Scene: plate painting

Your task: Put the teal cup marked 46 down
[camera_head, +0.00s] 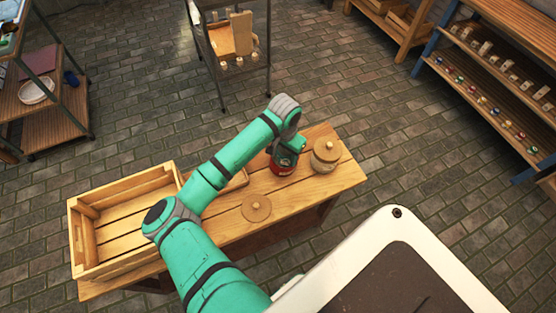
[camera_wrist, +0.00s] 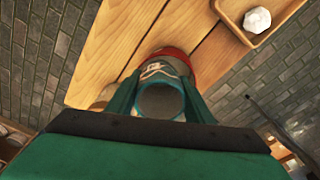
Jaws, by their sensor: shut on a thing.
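The teal cup (camera_wrist: 157,69) is between the fingers of my gripper (camera_wrist: 160,95) in the wrist view. Its round grey opening faces the camera, and a white mark shows on its teal side; I cannot read the number. My gripper is shut on it. A red rounded thing (camera_wrist: 178,56) shows just beyond the cup, and also in the head view (camera_head: 283,169), below my gripper (camera_head: 287,155). I cannot tell whether the cup touches the red thing or stands in it. The wooden table (camera_head: 300,196) lies under them.
A lidded jar (camera_head: 326,155) stands close right of my gripper. A round wooden lid (camera_head: 257,208) lies nearer on the table. An open wooden crate (camera_head: 110,247) is at the left end. A small wooden tray (camera_wrist: 235,28) holds a white lump (camera_wrist: 257,20).

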